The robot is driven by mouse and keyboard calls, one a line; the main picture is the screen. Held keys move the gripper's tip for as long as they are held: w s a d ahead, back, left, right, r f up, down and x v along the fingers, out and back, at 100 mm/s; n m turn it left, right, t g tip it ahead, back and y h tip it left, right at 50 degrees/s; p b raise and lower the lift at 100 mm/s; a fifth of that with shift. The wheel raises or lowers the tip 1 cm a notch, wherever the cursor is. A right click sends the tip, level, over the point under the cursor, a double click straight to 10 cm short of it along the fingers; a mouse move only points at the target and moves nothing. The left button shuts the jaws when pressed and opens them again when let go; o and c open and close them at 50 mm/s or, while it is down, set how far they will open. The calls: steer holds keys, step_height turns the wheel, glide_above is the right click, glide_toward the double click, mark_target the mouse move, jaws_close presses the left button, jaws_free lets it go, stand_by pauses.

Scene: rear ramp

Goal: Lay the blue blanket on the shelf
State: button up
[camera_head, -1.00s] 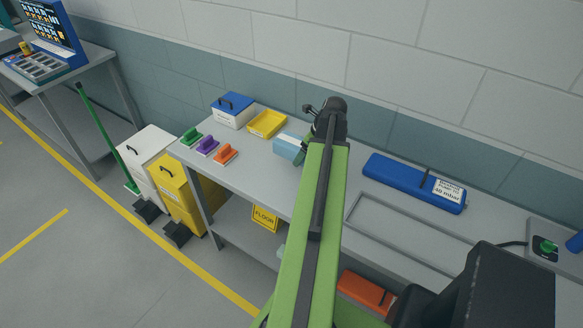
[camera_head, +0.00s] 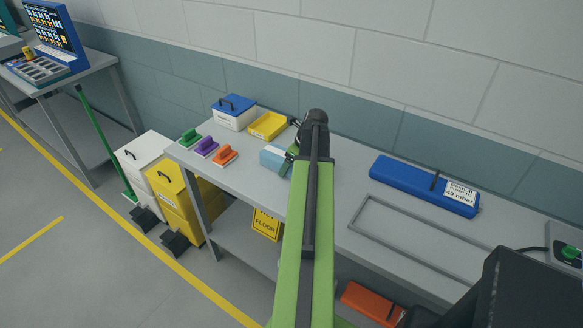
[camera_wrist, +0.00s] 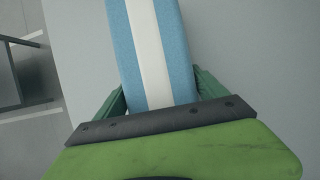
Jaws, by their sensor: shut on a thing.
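The light blue blanket with a white stripe (camera_wrist: 152,40) is a folded bundle between the green fingers of my gripper (camera_wrist: 160,95). My gripper (camera_head: 291,153) is shut on it. In the head view the blanket (camera_head: 274,159) shows at the left of my gripper, over the grey bench top, right of the orange-handled brush. I cannot tell whether it touches the bench top. My arm hides part of it. The lower shelf (camera_head: 232,241) runs under the bench, partly hidden by my arm.
Green, purple and orange brushes (camera_head: 224,154), a yellow tray (camera_head: 268,125) and a blue-lidded box (camera_head: 234,113) stand on the bench's left. A long blue case (camera_head: 415,183) lies right. A yellow floor sign (camera_head: 265,224) and an orange case (camera_head: 372,303) are below.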

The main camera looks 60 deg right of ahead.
steer(key=shift+f, duration=0.15)
steer(key=o, duration=1.9)
steer(key=shift+o, duration=0.2)
steer(key=p+v, duration=1)
steer(key=v, duration=0.1)
steer(key=shift+r+p, duration=0.3)
steer(key=shift+r, duration=0.1)
steer(key=shift+s+r+p, duration=0.3)
steer(key=shift+r+p, duration=0.1)
steer(key=shift+f, duration=0.1)
